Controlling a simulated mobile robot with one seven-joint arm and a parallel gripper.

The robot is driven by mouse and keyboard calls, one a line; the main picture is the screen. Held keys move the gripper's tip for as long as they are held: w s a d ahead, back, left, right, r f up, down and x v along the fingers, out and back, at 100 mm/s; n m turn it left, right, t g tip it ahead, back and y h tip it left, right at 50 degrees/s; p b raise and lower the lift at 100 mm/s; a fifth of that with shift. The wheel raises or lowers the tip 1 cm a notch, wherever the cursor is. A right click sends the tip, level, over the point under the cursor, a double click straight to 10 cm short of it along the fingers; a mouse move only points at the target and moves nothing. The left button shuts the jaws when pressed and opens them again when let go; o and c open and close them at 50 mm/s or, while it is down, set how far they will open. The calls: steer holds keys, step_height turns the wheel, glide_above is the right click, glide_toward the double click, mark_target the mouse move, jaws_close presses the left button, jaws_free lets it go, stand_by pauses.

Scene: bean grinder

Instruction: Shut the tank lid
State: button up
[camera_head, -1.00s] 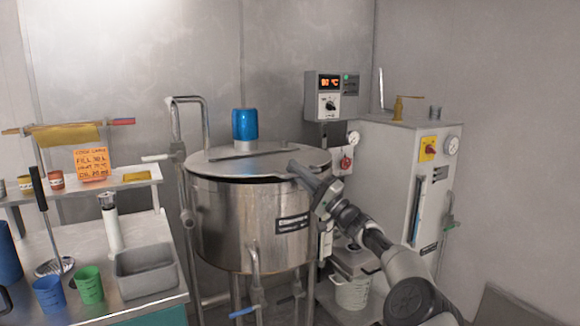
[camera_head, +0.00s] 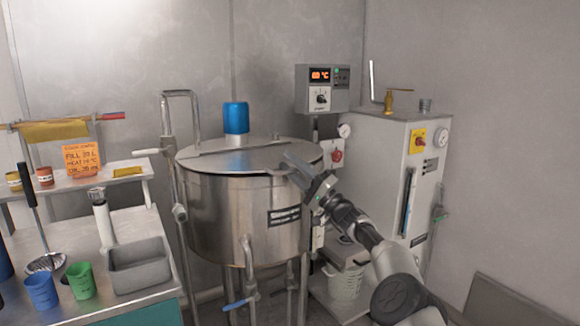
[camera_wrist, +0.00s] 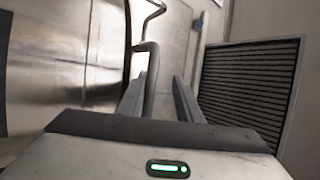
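The round steel tank (camera_head: 232,215) stands in the middle of the head view. Its lid (camera_head: 225,160) lies nearly level across the top, with no clear gap at the front rim. My gripper (camera_head: 292,162) is at the lid's front right edge. In the wrist view, my gripper's two fingers (camera_wrist: 162,100) are apart. A curved grey bar (camera_wrist: 150,75), probably the lid's handle, runs between them, closer to the left finger. I cannot tell whether a finger touches it. The shiny tank side (camera_wrist: 70,65) fills the left of the wrist view.
A blue motor (camera_head: 236,118) stands at the back of the lid. Pipes (camera_head: 168,130) rise left of the tank. A bench with a grey tray (camera_head: 140,265) and cups is at left. A control box (camera_head: 322,88) and grey cabinet (camera_head: 395,170) are at right.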

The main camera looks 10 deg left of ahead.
steer(key=shift+a, duration=0.15)
steer(key=shift+d+f, duration=0.15)
steer(key=shift+d, duration=0.15)
steer(key=p+v, duration=0.3)
steer(key=v, duration=1.4)
